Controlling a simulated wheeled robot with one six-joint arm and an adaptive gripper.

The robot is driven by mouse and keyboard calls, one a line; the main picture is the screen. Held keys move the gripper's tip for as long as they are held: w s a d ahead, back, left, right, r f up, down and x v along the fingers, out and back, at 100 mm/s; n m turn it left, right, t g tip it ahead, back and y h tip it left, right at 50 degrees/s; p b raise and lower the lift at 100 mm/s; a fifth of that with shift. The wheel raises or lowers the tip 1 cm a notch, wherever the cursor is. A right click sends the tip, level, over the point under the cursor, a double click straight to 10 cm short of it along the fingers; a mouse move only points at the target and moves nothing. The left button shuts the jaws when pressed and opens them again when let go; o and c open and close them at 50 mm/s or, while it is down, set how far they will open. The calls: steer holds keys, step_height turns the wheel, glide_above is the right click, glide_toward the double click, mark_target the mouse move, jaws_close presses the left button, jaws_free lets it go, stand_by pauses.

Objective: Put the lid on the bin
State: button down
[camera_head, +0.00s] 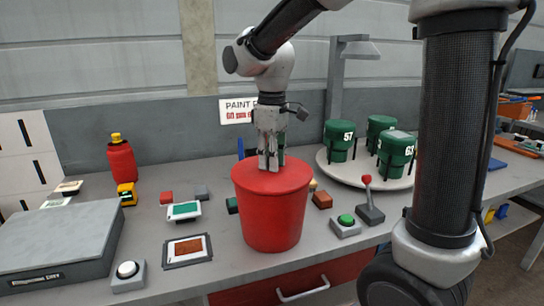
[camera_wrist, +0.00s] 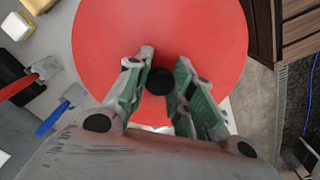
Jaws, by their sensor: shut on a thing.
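A red bin (camera_head: 272,222) stands upright on the grey bench in the head view. A flat round red lid (camera_head: 300,178) is at its top, with its rim lined up with the bin's rim. I see no clear gap between them, but cannot tell whether the lid is fully seated. My gripper (camera_head: 268,162) points down over the middle of the lid. In the wrist view my gripper (camera_wrist: 162,84) is shut on the black knob (camera_wrist: 158,82) at the centre of the lid (camera_wrist: 205,35). The lid hides the inside of the bin.
Green numbered canisters (camera_head: 340,140) stand on a round white turntable (camera_head: 375,178) at the back right. A red-knobbed lever (camera_head: 369,207) and a green button box (camera_head: 346,225) are right of the bin. A framed pad (camera_head: 187,250) and grey case (camera_head: 60,245) lie left.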

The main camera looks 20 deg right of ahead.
steer(key=shift+f, duration=0.35)
steer(key=c, duration=1.1)
jaws_free()
steer(key=shift+c, duration=0.2)
step_height(320, 180, up, 12)
steer(key=m, duration=0.3)
glide_above(281, 170)
steer(key=shift+t, duration=0.3)
step_height(281, 170, down, 4)
steer(key=shift+f, duration=0.15)
steer(key=s+d+f+m+t, duration=0.2)
steer(key=s+d+m, duration=0.1)
steer(key=s+d, duration=0.3)
steer(key=s+d+f+m+t, duration=0.1)
steer(key=s+d+f+m, duration=0.1)
steer(key=s+d, duration=0.5)
steer(key=shift+s+m+t, duration=0.4)
steer(key=shift+s+m, duration=0.1)
steer(key=shift+s, duration=1.45)
